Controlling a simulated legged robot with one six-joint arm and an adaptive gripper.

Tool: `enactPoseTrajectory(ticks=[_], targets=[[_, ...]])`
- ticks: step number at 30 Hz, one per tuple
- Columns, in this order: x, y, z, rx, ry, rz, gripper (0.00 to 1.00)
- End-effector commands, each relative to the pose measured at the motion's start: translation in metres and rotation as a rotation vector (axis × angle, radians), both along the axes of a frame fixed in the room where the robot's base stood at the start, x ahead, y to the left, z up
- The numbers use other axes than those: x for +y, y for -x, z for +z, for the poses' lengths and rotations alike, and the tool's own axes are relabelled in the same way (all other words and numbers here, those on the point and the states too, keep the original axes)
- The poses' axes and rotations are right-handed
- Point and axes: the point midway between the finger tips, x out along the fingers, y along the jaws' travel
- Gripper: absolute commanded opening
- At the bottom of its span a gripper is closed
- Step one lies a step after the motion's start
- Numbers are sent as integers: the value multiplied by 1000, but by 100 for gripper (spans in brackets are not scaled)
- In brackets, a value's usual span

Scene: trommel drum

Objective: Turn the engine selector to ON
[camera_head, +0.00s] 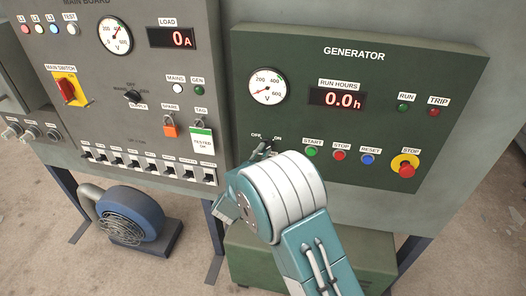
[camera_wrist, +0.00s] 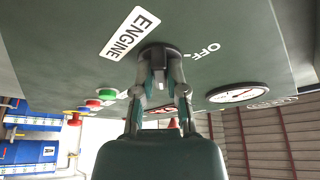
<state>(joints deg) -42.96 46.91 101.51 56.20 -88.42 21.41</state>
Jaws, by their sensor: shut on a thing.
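The engine selector is a black rotary knob on the green GENERATOR panel (camera_head: 440,75), with OFF and ON labels above it in the head view. In the wrist view the knob (camera_wrist: 160,50) is between the ENGINE and OFF labels. My gripper (camera_wrist: 162,82) is shut on the knob, one finger on each side of it. In the head view my wrist covers most of the knob and my gripper (camera_head: 262,152). The knob's pointing direction cannot be told clearly.
To the right of the selector are a green START button (camera_head: 310,152), a red STOP button (camera_head: 339,155), a blue RESET button (camera_head: 368,159) and a red emergency STOP (camera_head: 407,169). The grey main board (camera_head: 95,110) stands left. A blue blower (camera_head: 130,213) sits below.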

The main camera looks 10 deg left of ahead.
Motion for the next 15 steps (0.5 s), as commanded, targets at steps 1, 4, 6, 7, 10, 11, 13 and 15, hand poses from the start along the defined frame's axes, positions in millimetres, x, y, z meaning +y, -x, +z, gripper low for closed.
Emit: enactPoseTrajectory(ticks=[1,4,6,7,10,11,13,15], targets=[[1,1,-6,14,5,4,0],[1,1,-6,14,5,3,0],[1,2,-6,14,5,3,30],[0,1,-6,14,5,3,44],[0,1,-5,11,4,2,51],[0,1,-4,9,4,2,51],[0,1,-3,8,3,1,51],[-1,1,-2,6,2,2,51]])
